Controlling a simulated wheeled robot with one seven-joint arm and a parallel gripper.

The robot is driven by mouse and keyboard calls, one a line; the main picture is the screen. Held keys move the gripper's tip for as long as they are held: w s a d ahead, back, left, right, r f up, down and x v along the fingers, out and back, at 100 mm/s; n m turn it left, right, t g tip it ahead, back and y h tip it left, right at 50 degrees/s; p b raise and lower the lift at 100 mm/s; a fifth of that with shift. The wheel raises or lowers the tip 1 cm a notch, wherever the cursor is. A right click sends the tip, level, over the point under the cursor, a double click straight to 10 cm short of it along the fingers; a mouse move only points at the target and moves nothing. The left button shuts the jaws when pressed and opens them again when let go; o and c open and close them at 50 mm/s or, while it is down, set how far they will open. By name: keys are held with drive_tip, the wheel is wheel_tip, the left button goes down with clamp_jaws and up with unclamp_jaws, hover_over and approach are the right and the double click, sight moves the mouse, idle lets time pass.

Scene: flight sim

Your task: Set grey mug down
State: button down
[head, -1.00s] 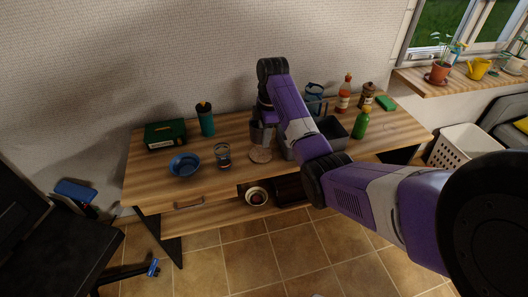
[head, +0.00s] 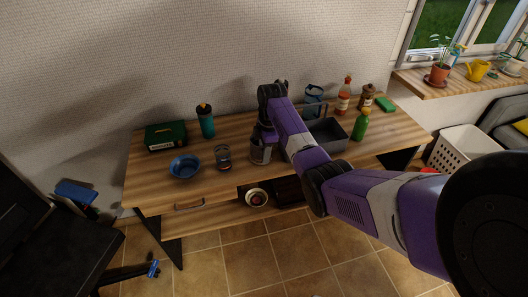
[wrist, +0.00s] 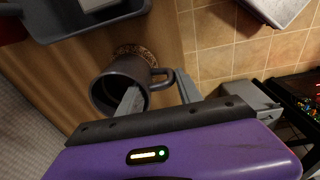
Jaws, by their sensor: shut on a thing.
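The grey mug (head: 260,154) is upright at the front middle of the wooden table, below my gripper (head: 266,136). In the wrist view, my gripper (wrist: 157,90) is shut on the grey mug (wrist: 108,92), with one finger inside its mouth and the other on the handle side. A round cork coaster (wrist: 132,50) shows partly from behind and under the mug. In the head view the mug and gripper hide the coaster. I cannot tell whether the mug's base touches it.
A grey bin (head: 330,133) stands close right of the mug. A glass (head: 223,158) and a blue bowl (head: 185,166) are to the left. A teal tumbler (head: 206,122) is behind them. A green bottle (head: 361,125) stands right of the bin. The table's front edge is close.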

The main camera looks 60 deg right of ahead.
drive_tip(key=c, duration=0.8)
unclamp_jaws()
drive_tip(key=shift+f, duration=0.1)
